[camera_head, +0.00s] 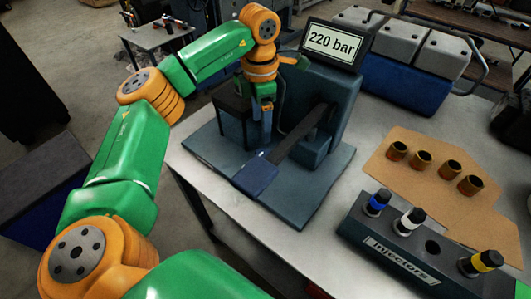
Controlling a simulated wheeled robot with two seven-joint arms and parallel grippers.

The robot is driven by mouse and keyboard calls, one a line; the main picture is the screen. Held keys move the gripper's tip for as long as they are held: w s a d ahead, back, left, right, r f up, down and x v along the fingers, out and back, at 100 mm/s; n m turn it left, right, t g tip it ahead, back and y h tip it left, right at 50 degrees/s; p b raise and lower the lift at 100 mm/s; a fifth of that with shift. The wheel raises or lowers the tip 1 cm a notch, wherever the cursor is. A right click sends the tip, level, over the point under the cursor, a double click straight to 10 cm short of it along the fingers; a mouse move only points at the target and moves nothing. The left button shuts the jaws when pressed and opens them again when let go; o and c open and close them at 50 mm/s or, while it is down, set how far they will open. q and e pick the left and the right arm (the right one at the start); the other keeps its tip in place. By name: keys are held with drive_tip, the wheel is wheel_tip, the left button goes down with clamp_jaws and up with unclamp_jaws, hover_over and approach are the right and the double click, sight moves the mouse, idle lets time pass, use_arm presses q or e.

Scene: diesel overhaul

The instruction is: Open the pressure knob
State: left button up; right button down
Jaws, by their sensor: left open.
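The dark blue-grey pressure tester (330,95) stands on the table, with a long lever (300,137) sloping down to a broad handle (255,175). Its screen (335,43) reads "220 bar". My left arm reaches over from the left, and my left gripper (264,122) points down beside the tester's body, left of the lever. It is open. I cannot make out the pressure knob clearly; the wrist and fingers cover that part of the tester. Whether the fingers touch anything is too small to tell. My right gripper is out of view.
An injector rack (400,240) at the lower right holds blue, white and yellow-marked injectors and has one empty hole. Several brass cups (421,160) stand on brown cardboard (400,183). A grey and blue engine block (405,75) is behind. The table's front left (215,200) is clear.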

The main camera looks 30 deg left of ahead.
sight(262, 152)
use_arm(q)
wheel_tip(262, 152, down, 4)
drive_tip(key=shift+w+r+b, duration=0.1)
drive_tip(key=shift+b, duration=1.15)
wheel_tip(262, 152, down, 6)
drive_tip(key=shift+p, duration=0.9)
drive_tip(key=shift+f, duration=0.4)
clamp_jaws()
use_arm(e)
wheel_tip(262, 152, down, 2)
